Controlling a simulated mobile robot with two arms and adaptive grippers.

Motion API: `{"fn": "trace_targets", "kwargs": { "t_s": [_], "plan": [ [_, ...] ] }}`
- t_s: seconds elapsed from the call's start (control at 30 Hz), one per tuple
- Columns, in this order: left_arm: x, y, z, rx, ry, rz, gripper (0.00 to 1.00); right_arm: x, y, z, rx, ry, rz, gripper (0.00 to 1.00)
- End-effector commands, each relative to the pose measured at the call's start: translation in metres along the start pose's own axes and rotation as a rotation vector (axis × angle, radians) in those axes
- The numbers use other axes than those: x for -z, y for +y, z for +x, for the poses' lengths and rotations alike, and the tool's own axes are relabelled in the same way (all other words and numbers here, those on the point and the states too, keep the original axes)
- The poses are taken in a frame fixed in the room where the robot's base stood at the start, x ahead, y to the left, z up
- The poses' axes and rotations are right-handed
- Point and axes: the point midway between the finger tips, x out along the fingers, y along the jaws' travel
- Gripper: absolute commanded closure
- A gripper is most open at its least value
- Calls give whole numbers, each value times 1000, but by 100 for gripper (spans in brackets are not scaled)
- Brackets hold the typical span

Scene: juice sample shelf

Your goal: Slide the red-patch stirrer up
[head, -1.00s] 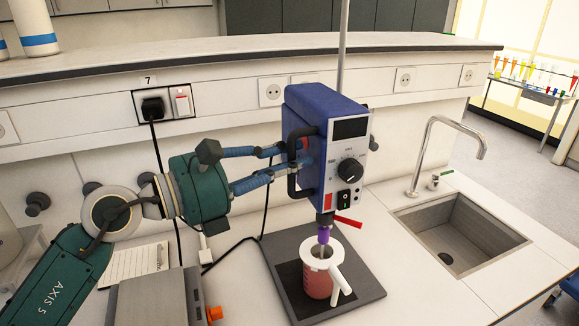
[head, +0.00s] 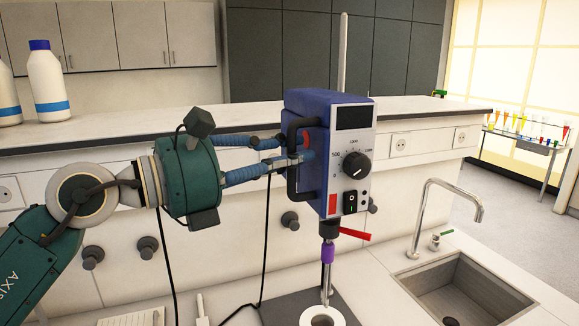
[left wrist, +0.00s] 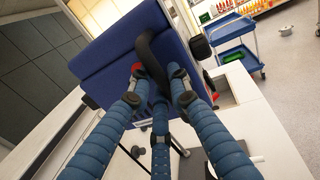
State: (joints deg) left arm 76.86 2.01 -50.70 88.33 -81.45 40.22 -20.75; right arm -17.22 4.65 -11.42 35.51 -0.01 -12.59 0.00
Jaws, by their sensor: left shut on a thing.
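The stirrer (head: 297,115) has a blue housing, a grey front with a dial and a red patch (head: 332,205) at its lower left. It is on a vertical rod (head: 343,50). My left gripper (head: 297,158) is shut on the black handle at its left side. In the left wrist view, the fingers (left wrist: 157,84) close around this handle against the blue housing (left wrist: 115,65). A shaft with a purple collar (head: 328,251) hangs below the stirrer. My right gripper is out of view.
A sink (head: 460,290) with a tall tap (head: 428,200) is at the right. Behind the stirrer is a raised shelf (head: 200,115) with white bottles (head: 46,85) at its left. Black cables hang behind my left arm.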

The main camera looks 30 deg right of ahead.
Motion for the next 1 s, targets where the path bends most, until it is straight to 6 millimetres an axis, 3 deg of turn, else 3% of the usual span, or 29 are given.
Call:
{"fn": "trace_targets", "kwargs": {
  "t_s": [0.47,0.5,0.57,0.87,1.0],
  "plan": [
    [-11,0,-1,-2,-11,4,100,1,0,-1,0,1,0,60],
    [-11,0,-1,-2,-11,4,78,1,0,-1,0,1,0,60],
    [-11,0,-1,-2,-11,5,66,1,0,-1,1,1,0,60],
    [-6,0,-1,-1,-3,2,65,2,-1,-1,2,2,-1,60],
    [-5,1,-11,-3,-3,2,65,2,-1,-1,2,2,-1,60]
  ]
}}
